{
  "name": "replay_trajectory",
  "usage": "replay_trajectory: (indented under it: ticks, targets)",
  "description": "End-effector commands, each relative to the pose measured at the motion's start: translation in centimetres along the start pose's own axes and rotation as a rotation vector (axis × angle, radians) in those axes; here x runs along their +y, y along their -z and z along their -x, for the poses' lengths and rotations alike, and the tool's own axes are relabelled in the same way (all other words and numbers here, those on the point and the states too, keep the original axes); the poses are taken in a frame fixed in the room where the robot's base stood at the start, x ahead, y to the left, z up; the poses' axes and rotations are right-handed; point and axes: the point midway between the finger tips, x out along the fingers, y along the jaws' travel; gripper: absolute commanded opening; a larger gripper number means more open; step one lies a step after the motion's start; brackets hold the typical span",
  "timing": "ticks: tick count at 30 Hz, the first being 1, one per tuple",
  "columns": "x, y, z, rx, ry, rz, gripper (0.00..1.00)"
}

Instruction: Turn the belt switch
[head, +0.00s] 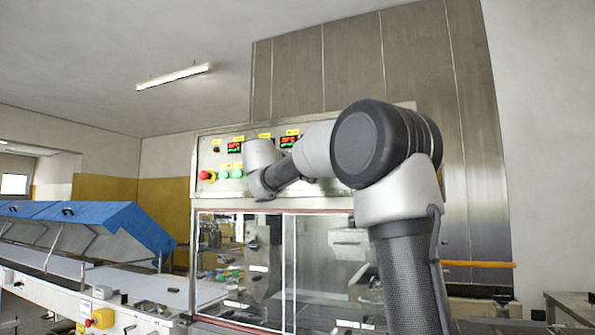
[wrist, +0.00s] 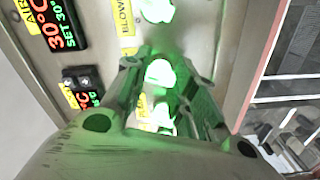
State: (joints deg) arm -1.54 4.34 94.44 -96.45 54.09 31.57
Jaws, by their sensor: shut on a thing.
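In the wrist view, a row of glowing green switches runs down the panel. My gripper (wrist: 164,68) has its two fingers on either side of the middle lit green switch (wrist: 159,74) and is shut on it. Another lit switch (wrist: 156,10) sits above it, beside a yellow label reading "BLOW". The label by the held switch is largely hidden, so I cannot read whether it says belt. In the head view, my wrist is in front of the control panel (head: 209,160) and hides my fingers and the held switch.
A red stop button (head: 205,175) and green buttons (head: 230,173) are on the panel's left. Red-green temperature displays (head: 235,147) are above. Below are clear machine doors (head: 320,260). A conveyor with blue covers (head: 110,220) stands at left.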

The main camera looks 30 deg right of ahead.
Motion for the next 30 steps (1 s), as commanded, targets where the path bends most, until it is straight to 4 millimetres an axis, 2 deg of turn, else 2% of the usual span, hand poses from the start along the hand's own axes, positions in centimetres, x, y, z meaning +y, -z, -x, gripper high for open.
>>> replay_trajectory:
  ticks: [18, 30]
  targets:
    - [-0.2, -0.03, 0.0, 0.0, 0.002, 0.564, 0.03]
    - [-0.26, -0.06, -0.01, 0.0, 0.002, 0.823, 0.03]
